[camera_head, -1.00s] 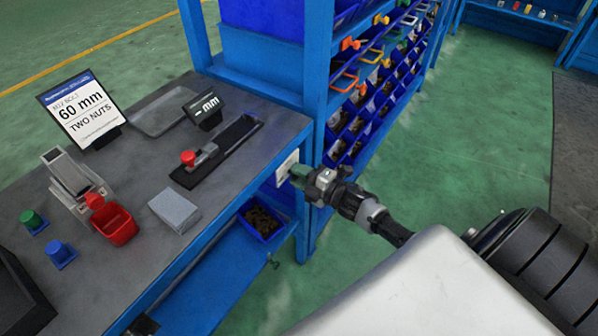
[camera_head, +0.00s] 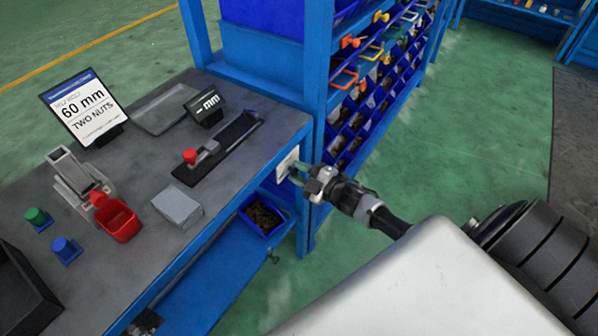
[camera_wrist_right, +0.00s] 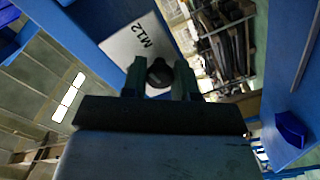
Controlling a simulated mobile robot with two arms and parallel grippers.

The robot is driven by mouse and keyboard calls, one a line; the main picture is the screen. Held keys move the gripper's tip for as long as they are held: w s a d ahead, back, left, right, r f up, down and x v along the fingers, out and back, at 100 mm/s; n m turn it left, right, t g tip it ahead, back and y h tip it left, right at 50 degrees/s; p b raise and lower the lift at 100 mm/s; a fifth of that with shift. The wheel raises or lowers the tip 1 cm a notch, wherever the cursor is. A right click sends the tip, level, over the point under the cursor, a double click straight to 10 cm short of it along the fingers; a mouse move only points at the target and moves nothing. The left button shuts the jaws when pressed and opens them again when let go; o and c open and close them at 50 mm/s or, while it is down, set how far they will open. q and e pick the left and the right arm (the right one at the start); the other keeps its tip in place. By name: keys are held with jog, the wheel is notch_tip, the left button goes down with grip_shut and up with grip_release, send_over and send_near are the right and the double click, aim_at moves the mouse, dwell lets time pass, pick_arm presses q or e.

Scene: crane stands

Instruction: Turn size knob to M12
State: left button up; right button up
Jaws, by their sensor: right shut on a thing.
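The size knob (camera_wrist_right: 159,73) is a small black knob on a pale plate (camera_wrist_right: 138,48) marked M12, seen in the right wrist view. In the head view the plate (camera_head: 287,164) is on the end face of the grey workbench, below its top. My right gripper (camera_wrist_right: 160,80) has its two fingers on either side of the knob and is shut on it. In the head view the right gripper (camera_head: 297,172) reaches the plate from the right and hides the knob. Which way the knob points is not clear. My left gripper is not in view.
The bench top (camera_head: 150,190) holds a 60 mm sign (camera_head: 84,107), a slide gauge (camera_head: 217,149), a small display (camera_head: 205,105) and a red bin (camera_head: 118,220). A blue rack (camera_head: 318,70) with bins stands right behind the plate. Green floor is open at right.

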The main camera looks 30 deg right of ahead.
jog(key=o, duration=0.9)
jog(key=v, duration=1)
jog(key=shift+s+d+b, duration=0.15)
jog(key=shift+s+b, duration=0.25)
jog(key=s+f+m+g+h, duration=0.3)
jog(key=s+f+m, duration=0.15)
jog(key=f, duration=0.75)
jog(key=s+f+m+g+h, duration=0.35)
jog(key=s+f, duration=0.25)
jog(key=f, duration=0.6)
jog(key=s+a+f+m+g, duration=0.1)
jog(key=s+a+f+g, duration=0.2)
jog(key=s, duration=0.5)
jog(key=s+a+f+m+g, duration=0.2)
jog(key=s+a+f+g, duration=0.1)
jog(key=s+a+f, duration=0.2)
jog(key=s+a+f+m+g, duration=0.2)
jog(key=s+a+f, duration=0.3)
jog(key=s, duration=0.6)
notch_tip(320, 180, down, 2)
jog(key=shift+s+a+f+g+h, duration=0.15)
jog(key=shift+g+h, duration=0.1)
jog(key=shift+g, duration=0.3)
